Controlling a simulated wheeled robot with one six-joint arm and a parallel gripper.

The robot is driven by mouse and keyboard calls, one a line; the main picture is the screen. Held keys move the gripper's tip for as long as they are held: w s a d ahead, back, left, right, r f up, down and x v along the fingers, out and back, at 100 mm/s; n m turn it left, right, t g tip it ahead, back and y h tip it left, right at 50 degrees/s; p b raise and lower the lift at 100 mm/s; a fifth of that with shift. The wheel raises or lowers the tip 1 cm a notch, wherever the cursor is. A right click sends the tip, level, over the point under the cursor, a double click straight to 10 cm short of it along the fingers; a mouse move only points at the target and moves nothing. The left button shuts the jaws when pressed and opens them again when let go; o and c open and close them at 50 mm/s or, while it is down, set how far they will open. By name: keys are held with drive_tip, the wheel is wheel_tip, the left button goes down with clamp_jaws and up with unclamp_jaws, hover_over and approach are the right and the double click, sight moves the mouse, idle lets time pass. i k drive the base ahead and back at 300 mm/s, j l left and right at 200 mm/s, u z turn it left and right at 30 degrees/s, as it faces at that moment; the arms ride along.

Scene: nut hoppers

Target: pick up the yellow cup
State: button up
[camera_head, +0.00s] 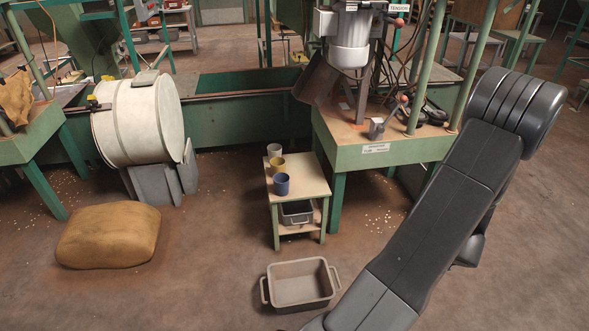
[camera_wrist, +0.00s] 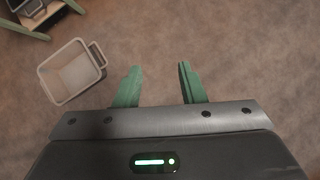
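The yellow cup (camera_head: 277,165) stands upright on the small wooden-topped table (camera_head: 312,186) in the head view. It is in a row between a white cup (camera_head: 274,150) at the back and a blue cup (camera_head: 281,184) at the front. My gripper (camera_wrist: 158,76) shows in the wrist view as two green fingers, apart with nothing between them, above bare floor. None of the cups shows in the wrist view. My gripper is outside the head view, where only my dark arm shows at the right.
A grey bin (camera_head: 301,304) sits on the floor in front of the table; it also shows in the wrist view (camera_wrist: 47,86). A dark bin (camera_head: 296,213) is on the lower shelf. A green machine bench (camera_head: 373,158) stands close at right. Floor left of the table is clear up to a brown sack (camera_head: 108,236).

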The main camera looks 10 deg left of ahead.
sight(278, 164)
drive_tip(key=i+j, duration=0.1)
drive_tip(key=j, duration=0.85)
drive_tip(key=i+j, duration=0.15)
drive_tip(key=j, duration=0.35)
drive_tip(key=i+j+u, duration=0.1)
drive_tip(key=j, duration=0.35)
drive_tip(key=i+j, duration=0.1)
drive_tip(key=j, duration=0.4)
drive_tip(key=i+j, duration=0.2)
drive_tip(key=i, duration=0.25)
drive_tip(key=i+j, duration=0.2)
drive_tip(key=i, duration=0.2)
drive_tip(key=j+u, duration=0.05)
